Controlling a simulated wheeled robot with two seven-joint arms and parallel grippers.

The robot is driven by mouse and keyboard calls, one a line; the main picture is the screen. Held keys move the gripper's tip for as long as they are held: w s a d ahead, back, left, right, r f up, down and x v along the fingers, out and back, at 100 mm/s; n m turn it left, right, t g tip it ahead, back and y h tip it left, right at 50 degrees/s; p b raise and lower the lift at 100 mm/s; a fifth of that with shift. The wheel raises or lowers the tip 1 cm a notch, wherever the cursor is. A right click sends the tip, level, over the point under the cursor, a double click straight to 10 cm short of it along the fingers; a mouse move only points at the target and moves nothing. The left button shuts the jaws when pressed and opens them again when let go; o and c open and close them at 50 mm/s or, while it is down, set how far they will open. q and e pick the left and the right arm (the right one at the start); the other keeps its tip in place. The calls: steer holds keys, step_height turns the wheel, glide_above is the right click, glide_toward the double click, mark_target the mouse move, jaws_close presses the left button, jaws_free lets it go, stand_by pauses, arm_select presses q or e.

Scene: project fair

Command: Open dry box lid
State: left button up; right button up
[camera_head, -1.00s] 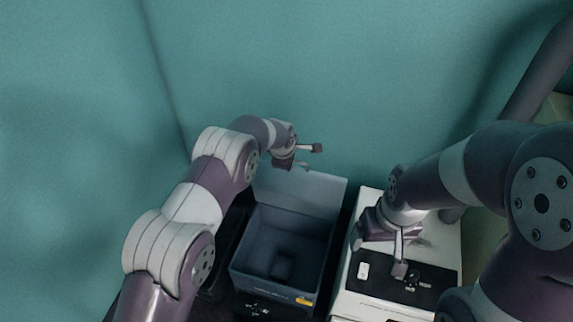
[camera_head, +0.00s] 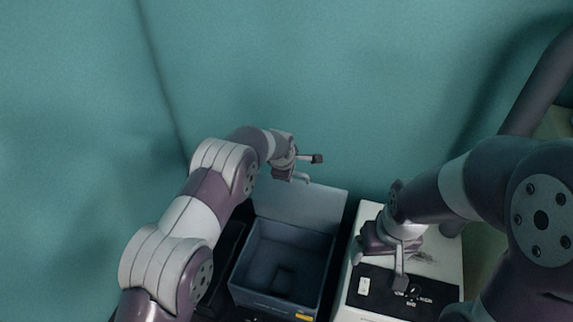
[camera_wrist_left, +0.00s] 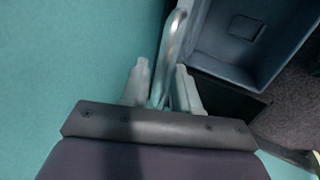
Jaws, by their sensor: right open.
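The dry box (camera_head: 262,297) is a dark grey-blue bin, and its lid (camera_head: 305,203) stands raised along the far side. The inside of the box shows from above. My left gripper (camera_head: 308,169) is just above the lid's top edge, with its fingers apart. In the left wrist view, a curved metal bar (camera_wrist_left: 172,45) lies between the pale fingers of the left gripper (camera_wrist_left: 160,88); I cannot see firm contact. My right gripper (camera_head: 380,268) is open and empty over the white box to the right.
The white box (camera_head: 372,211) with a black printed panel (camera_head: 375,303) stands right of the dry box. A teal wall (camera_head: 330,90) rises behind. A dark surface lies left of the dry box, partly hidden by my left arm.

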arm_select(q)
steer(key=p+v, duration=0.2)
steer(key=v, duration=1)
steer(key=shift+w, duration=0.15)
